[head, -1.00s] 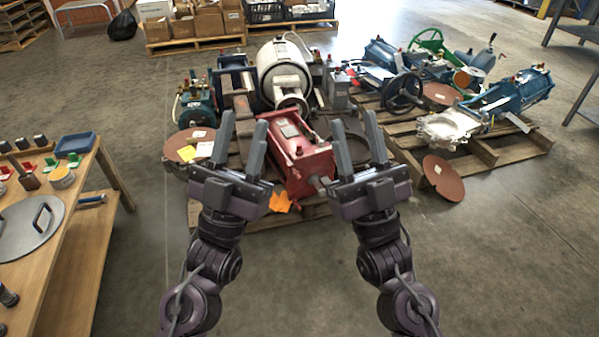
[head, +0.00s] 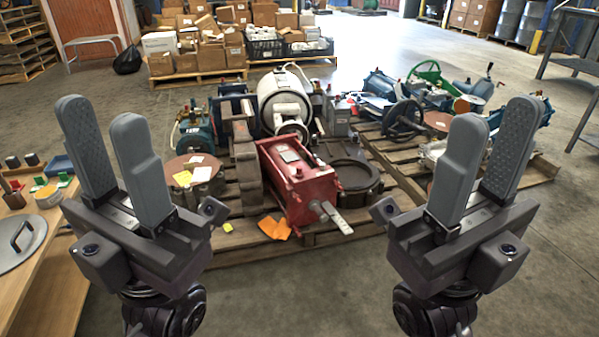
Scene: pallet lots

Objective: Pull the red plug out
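I cannot single out the red plug with certainty; a few small red spots on the machines are too small to tell. A red machine (head: 298,188) with a grey shaft lies on the near pallet, in the middle of the head view. My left gripper (head: 100,115) is raised at the left, its two grey fingers apart and nothing between them. My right gripper (head: 496,116) is raised at the right, also open and empty. Both are well apart from the red machine in the picture.
A white drum-shaped machine (head: 284,98) and a dark ring flange (head: 348,178) share the near pallet. Blue machines (head: 378,84) stand on another pallet at the right. A wooden bench (head: 62,262) stands at the left. The floor in front of the pallets is clear.

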